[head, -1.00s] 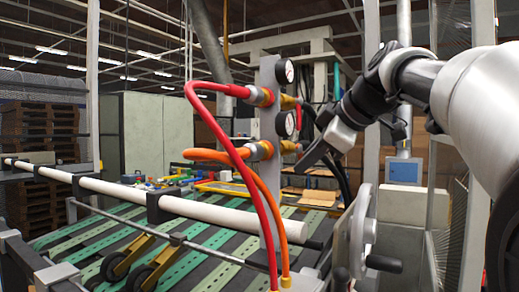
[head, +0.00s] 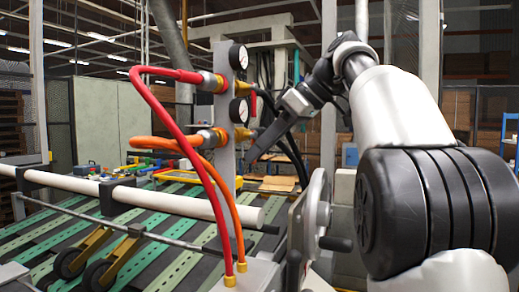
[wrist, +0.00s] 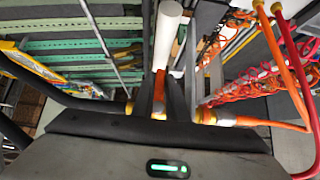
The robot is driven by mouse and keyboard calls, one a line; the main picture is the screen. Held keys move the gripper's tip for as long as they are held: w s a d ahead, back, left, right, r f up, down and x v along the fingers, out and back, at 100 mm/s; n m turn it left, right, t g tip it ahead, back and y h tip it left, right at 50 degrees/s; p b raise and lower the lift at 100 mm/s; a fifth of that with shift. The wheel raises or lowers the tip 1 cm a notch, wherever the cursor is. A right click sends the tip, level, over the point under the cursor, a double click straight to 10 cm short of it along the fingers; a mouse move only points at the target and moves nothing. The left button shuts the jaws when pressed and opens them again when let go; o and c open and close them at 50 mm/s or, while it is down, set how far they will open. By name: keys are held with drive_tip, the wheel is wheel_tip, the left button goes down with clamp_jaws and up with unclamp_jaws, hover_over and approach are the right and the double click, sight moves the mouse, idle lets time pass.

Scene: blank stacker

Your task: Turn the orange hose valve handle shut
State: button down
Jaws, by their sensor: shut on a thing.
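The orange hose (head: 165,145) runs from a lower brass fitting (head: 208,138) on the grey post, below a gauge, and bends down. My gripper (head: 252,153) is at the right of that post, beside the lower fitting. In the wrist view its two dark fingers (wrist: 161,95) are shut on a narrow orange piece, the valve handle (wrist: 159,86). Brass fittings show on both sides of the fingers, and the orange hose leaves to the right there. In the head view the handle is hidden by my gripper, so its angle is hard to tell.
A red hose (head: 160,108) runs from the upper fitting close above and crosses the orange one. A white roller (head: 190,204) and a grey handwheel (head: 312,215) lie below. Green-slatted bed (head: 70,228) fills the lower left.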

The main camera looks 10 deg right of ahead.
idle(0.4)
drive_tip(key=c, duration=1.8)
unclamp_jaws()
drive_tip(key=shift+a, duration=0.1)
drive_tip(key=shift+o, duration=0.2)
drive_tip(key=shift+r, duration=0.1)
drive_tip(key=v, duration=0.7)
drive_tip(key=shift+s+d+r, duration=0.1)
drive_tip(key=shift+d+r, duration=0.05)
drive_tip(key=shift+d, duration=0.05)
